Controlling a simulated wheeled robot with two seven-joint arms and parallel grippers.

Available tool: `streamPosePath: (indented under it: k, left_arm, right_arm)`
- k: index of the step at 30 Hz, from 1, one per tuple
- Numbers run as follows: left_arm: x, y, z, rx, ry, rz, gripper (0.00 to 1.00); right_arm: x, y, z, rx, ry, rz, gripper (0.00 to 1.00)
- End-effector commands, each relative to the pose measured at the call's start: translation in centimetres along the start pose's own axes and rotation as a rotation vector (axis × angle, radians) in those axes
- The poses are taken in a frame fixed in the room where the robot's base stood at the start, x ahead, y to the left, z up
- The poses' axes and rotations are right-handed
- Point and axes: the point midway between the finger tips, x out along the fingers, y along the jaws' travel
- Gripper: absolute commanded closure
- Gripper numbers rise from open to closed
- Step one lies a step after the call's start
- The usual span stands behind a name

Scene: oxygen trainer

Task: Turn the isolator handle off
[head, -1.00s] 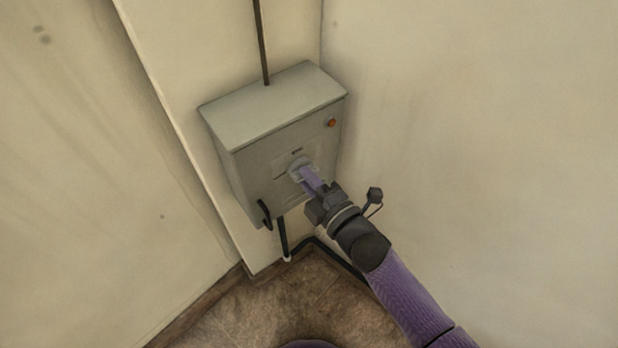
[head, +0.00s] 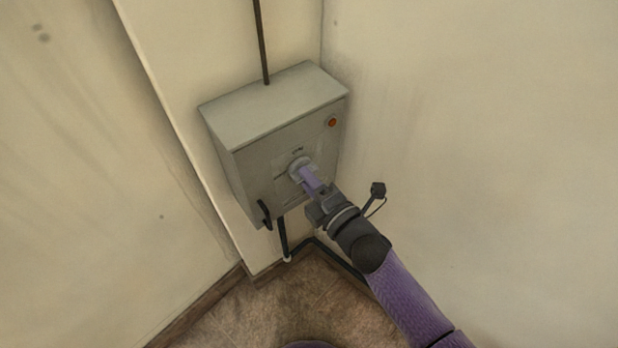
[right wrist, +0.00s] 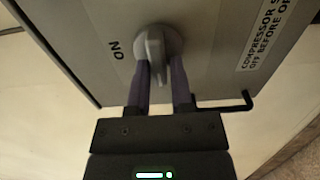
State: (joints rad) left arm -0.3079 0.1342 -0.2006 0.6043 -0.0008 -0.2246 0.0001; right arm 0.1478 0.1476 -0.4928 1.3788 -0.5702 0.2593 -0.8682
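The grey isolator handle (right wrist: 155,58) sits on a round boss on the front of the grey isolator box (head: 280,125). In the right wrist view its grip lies between the two purple fingers of my right gripper (right wrist: 160,75). The fingers stand apart on either side, with a gap visible at the right finger; I cannot tell whether the left one touches. "ON" is printed left of the handle. In the head view the right gripper (head: 305,175) reaches the box front and its fingers hide most of the handle. My left gripper is not in view.
The box has an orange-red button or lamp (head: 332,122) at upper right and a black hooked lever (head: 264,213) at lower left. A black conduit (head: 285,238) runs down below it. Walls stand close on both sides. A compressor label (right wrist: 262,40) is on the front.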

Motion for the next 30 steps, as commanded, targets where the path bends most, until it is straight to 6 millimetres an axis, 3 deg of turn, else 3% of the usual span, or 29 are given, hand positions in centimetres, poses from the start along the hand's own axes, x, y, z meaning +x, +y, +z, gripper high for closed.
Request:
streamPosePath:
  k: [1, 3, 4, 14, 24, 30]
  left_arm:
    - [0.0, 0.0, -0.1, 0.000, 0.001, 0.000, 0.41]
    - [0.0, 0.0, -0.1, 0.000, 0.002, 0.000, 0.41]
    - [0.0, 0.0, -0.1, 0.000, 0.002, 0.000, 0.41]
    - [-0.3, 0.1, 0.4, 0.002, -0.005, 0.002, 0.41]
    - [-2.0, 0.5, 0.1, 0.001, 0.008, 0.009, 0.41]
    - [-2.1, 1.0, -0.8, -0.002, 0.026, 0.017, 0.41]
  right_arm:
    - [0.0, 0.0, 0.0, 0.000, 0.000, 0.000, 0.61]
    - [0.0, 0.0, 0.0, 0.001, 0.000, 0.001, 0.46]
    - [0.0, 0.0, 0.0, 0.001, 0.000, 0.001, 0.44]
    - [-0.6, 0.1, 0.1, 0.001, -0.001, 0.001, 0.44]
    - [-8.1, 0.2, 0.0, 0.001, -0.001, -0.001, 0.44]
    - [-9.9, 0.1, 0.0, 0.001, 0.000, 0.002, 0.44]
